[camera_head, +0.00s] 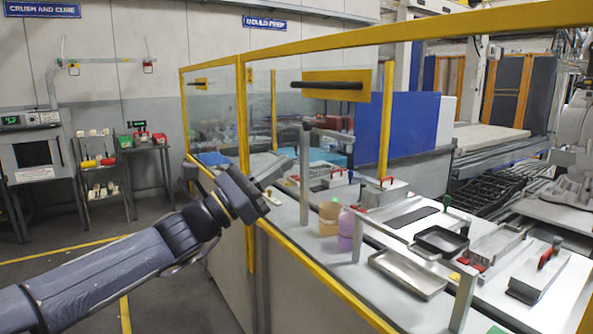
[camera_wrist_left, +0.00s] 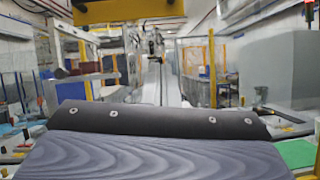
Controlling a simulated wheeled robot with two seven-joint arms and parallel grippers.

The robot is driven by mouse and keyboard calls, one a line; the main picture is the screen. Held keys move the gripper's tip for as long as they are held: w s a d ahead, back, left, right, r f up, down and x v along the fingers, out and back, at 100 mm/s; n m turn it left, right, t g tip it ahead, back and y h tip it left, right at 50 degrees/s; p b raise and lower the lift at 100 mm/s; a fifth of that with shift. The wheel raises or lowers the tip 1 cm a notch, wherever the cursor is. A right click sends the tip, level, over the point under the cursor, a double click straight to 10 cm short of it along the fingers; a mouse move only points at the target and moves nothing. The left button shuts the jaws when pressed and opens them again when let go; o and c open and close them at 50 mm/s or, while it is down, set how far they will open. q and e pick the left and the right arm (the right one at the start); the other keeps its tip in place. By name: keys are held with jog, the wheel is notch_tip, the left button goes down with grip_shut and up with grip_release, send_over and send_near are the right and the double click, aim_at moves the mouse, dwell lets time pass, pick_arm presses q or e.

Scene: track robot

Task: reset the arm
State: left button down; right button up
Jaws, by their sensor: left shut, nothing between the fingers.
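My left arm comes in from the left in the head view. Its dark left gripper (camera_head: 267,196) is up in the air just in front of the yellow-framed enclosure, left of the bench inside. The gripper is shut and empty, and its fingertips show small. In the left wrist view, a dark part of my own arm with several screw heads fills the lower middle. My right gripper is in neither view.
The yellow frame (camera_head: 243,130) with clear panels stands close beside my gripper. Behind it, a bench holds a metal tray (camera_head: 408,274), a black tray (camera_head: 441,241) and a purple bottle (camera_head: 347,229). A grey machine (camera_head: 35,152) stands far left.

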pick_arm(q)
jog(key=s+d+f+m+g+y, duration=0.3)
jog(key=s+f+m+g+y, duration=0.25)
jog(key=s+f+m, duration=0.65)
jog(key=s+a+f+m+y, duration=0.4)
jog(key=s+a+f, duration=0.4)
jog(key=s+f, duration=0.2)
jog(key=s+a+f+m+y, duration=0.4)
jog(key=s+a+f+y, duration=0.2)
jog(key=s+a+f, duration=0.2)
notch_tip(320, 180, down, 5)
jog(key=s+g, duration=0.1)
jog(key=s, duration=0.1)
jog(key=shift+s+a+r+m+y, duration=0.15)
jog(key=shift+s+a+m+y, duration=0.15)
jog(key=shift+y, duration=0.05)
